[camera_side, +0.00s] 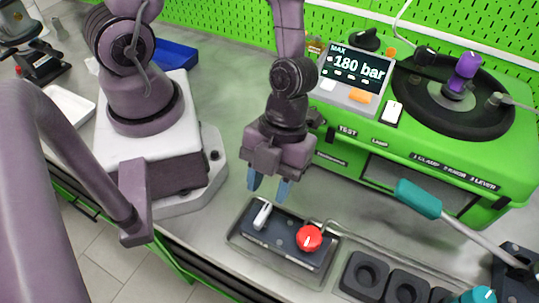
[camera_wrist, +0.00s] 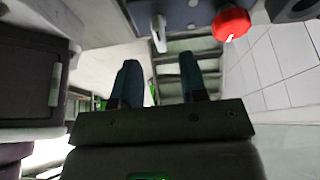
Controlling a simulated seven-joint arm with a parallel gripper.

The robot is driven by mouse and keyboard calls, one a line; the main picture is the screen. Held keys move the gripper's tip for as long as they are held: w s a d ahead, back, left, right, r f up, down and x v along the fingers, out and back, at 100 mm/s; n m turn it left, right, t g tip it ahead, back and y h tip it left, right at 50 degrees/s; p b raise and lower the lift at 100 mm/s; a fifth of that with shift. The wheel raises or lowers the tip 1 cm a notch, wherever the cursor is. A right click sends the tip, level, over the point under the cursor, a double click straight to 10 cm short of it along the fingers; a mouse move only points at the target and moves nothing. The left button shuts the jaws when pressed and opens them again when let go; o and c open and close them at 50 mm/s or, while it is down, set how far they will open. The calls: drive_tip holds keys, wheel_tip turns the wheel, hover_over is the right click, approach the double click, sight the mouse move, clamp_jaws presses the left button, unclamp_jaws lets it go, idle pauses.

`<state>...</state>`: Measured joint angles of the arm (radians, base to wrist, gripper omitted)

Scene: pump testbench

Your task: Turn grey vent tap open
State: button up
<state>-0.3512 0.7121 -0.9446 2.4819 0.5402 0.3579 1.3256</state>
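The grey vent tap (camera_side: 262,215) is a light grey lever at the left end of a dark panel (camera_side: 283,244). It also shows in the wrist view (camera_wrist: 159,38), at the top, beyond and between my fingertips. A round red knob (camera_side: 309,238) sits to its right on the same panel, and it shows in the wrist view (camera_wrist: 231,23) too. My gripper (camera_side: 268,189) points down, above and just behind the tap, apart from it. Its two blue fingers are spread with nothing between them; the gap shows in the wrist view (camera_wrist: 160,78).
A green testbench (camera_side: 420,150) with a 180 bar display (camera_side: 358,68) stands behind and to the right. A teal-handled lever (camera_side: 418,199) reaches over the right side. Black round-holed blocks (camera_side: 364,274) lie right of the panel. Bare grey bench lies left of the panel.

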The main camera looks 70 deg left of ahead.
wheel_tip(320, 180, up, 7)
drive_tip(key=shift+f, duration=0.2)
idle(0.6)
drive_tip(key=w+a+r+n+t+y, duration=0.1)
drive_tip(key=w+a+n+y, duration=0.1)
drive_tip(key=a+n, duration=0.55)
drive_tip(key=w+a+r+n+y, duration=0.1)
drive_tip(key=a+n+y, duration=0.3)
drive_tip(key=n, duration=0.7)
drive_tip(key=a+r+n+t+h, duration=0.1)
drive_tip(key=r+n+t, duration=0.3)
drive_tip(key=r, duration=0.4)
drive_tip(key=a+r+n+t+h, duration=0.1)
drive_tip(key=a+r+n+t, duration=0.2)
drive_tip(key=r, duration=0.5)
drive_tip(key=shift+a+r+n+t+h, duration=0.15)
drive_tip(key=shift+a+n+t+h, duration=0.2)
drive_tip(key=shift+a+n, duration=0.4)
drive_tip(key=shift+a, duration=0.1)
